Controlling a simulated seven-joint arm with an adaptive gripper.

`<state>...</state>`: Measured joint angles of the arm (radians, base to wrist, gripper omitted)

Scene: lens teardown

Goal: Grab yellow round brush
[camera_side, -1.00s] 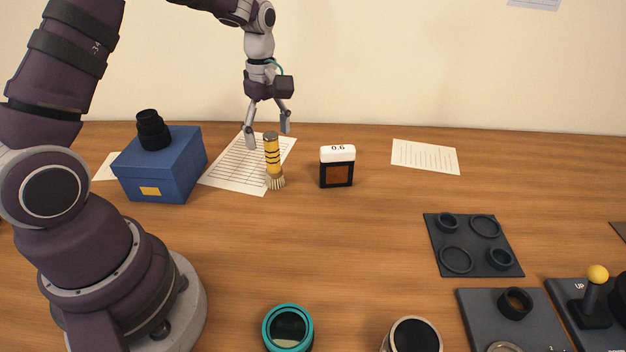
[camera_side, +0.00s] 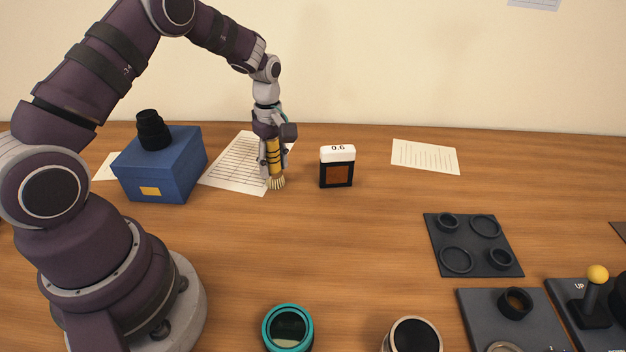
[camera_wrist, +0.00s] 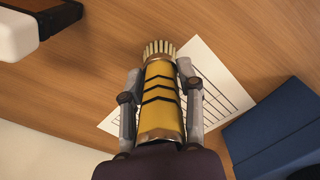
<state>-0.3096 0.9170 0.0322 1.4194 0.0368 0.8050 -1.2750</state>
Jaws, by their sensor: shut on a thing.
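The yellow round brush (camera_side: 274,158) stands upright with its pale bristles down on the wooden table, at the front right edge of a lined sheet. It has dark bands around its yellow handle. My gripper (camera_side: 274,167) is lowered over it from above, with a finger on either side of the handle, shut on it. In the wrist view the brush (camera_wrist: 163,97) lies between the two grey fingers of my gripper (camera_wrist: 160,80), bristles pointing away. The top end of the handle is hidden by the gripper body.
A white-topped box with a 0.6 display (camera_side: 337,167) stands close right of the brush. A blue box (camera_side: 165,172) with a black lens (camera_side: 152,130) on top is to the left. A dark tray of rings (camera_side: 473,246) lies farther right. The middle of the table is clear.

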